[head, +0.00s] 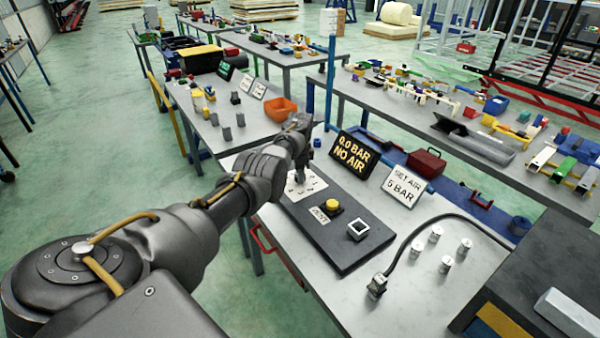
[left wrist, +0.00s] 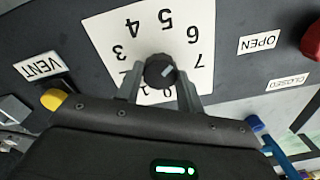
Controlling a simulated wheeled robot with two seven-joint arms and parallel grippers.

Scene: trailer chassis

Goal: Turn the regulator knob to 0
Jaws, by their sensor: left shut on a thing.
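The regulator knob (left wrist: 160,70) is small, dark and round with a light mark, on a white dial plate (left wrist: 112,28) numbered 0 to 7. The numbers appear upside down in the left wrist view. I cannot tell surely which number the mark points to. My left gripper (left wrist: 159,88) is shut on the knob, one finger on each side. In the head view my left gripper (head: 300,176) reaches down onto the dial plate (head: 306,188), hiding most of the knob. A black display (head: 354,152) reads "0.0 BAR NO AIR". My right gripper is not in view.
On the dark panel (head: 345,218) are a yellow button (head: 333,206), a VENT label (head: 320,215) and a white-framed square (head: 358,229). A sign (head: 403,186) reads "SET AIR 5 BAR". Several silver cylinders and a cable with a connector (head: 377,285) are at right. An orange bin (head: 281,110) stands behind.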

